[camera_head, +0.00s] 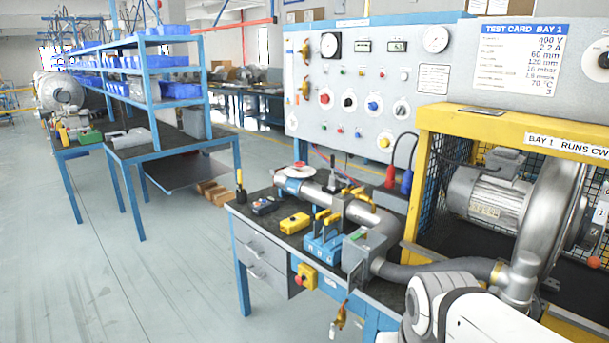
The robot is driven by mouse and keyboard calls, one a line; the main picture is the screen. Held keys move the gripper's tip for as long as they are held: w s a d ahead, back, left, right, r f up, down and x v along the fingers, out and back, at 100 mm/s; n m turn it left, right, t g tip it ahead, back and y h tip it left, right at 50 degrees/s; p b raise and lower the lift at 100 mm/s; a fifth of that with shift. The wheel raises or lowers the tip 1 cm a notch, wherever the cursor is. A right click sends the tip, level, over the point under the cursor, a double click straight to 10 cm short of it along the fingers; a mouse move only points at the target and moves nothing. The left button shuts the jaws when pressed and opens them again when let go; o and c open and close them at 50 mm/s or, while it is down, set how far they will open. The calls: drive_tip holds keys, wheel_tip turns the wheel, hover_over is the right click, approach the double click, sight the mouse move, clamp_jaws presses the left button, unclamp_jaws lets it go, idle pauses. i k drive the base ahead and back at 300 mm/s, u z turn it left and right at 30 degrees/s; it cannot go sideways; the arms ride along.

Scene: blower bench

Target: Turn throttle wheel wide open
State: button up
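A round wheel-like disc (296,171), pale with red on it, sits on top of the left end of a silver pipe (318,190) on the bench. It is the only likely throttle wheel I can see, but it is too small to tell its turned position. The pipe runs right into a bent metal duct and a grey hose (430,271). White links of my arm fill the bottom right. My gripper is not in view, and nothing is seen touching the wheel.
The dark benchtop (262,222) holds a yellow box (294,222) and a blue block (323,248) with upright yellow-and-black parts. A yellow blower cage (425,180) stands at right, a gauge panel (340,75) behind. Open floor (150,280) lies left.

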sight(299, 164)
drive_tip(key=u, duration=0.65)
drive_tip(key=i, duration=0.5)
drive_tip(key=u, duration=0.45)
drive_tip(key=i, duration=1.75)
drive_tip(key=z, duration=0.35)
